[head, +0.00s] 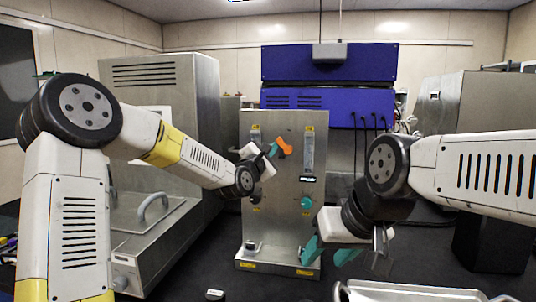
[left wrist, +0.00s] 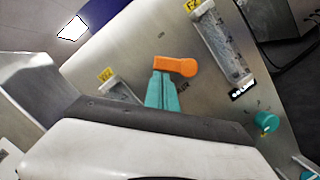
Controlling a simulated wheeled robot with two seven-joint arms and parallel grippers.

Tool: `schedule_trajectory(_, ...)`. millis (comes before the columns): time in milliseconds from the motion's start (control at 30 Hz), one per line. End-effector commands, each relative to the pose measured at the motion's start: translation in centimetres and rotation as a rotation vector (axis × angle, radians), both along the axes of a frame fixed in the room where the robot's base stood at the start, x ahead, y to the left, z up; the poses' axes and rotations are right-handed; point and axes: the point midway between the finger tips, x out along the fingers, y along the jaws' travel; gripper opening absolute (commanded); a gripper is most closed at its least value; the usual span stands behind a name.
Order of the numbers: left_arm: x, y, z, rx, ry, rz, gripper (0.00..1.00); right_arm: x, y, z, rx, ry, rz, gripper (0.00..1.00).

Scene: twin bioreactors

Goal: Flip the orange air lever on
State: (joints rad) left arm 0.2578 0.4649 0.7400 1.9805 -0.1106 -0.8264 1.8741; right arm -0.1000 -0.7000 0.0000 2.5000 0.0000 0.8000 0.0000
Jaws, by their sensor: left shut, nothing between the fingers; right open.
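The orange air lever (head: 284,146) is on the front of an upright metal panel (head: 280,220), in its upper middle. In the left wrist view the orange lever (left wrist: 176,66) points to the right. My left gripper (head: 270,151) has its teal fingers shut and empty, close beside the lever's left end. In the left wrist view the fingertips of my left gripper (left wrist: 162,76) are right at the lever's left part; I cannot tell whether they touch. My right gripper (head: 329,254) is open and empty, low at the right in front of the panel.
Two flow tubes flank the lever; the right one (head: 307,150) shows clearly. A teal knob (head: 306,203) sits lower right on the panel. A large metal cabinet (head: 165,90) stands left, a blue unit (head: 330,64) behind. A metal tray (head: 400,292) is at the front right.

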Motion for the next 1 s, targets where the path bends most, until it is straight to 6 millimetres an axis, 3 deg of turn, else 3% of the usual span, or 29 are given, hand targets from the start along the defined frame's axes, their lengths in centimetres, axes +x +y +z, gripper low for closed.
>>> schedule_trajectory(700, -0.4, -1.3, 2.7, 0.582, -0.169, -0.002, 0.0, 0.0, 0.0, 0.0, 0.0, 0.0, 0.0, 0.5)
schedule_trajectory(1000, -0.4, -1.5, 2.9, 0.581, -0.168, -0.001, 0.0, 0.0, 0.0, 0.0, 0.0, 0.0, 0.0, 0.5)
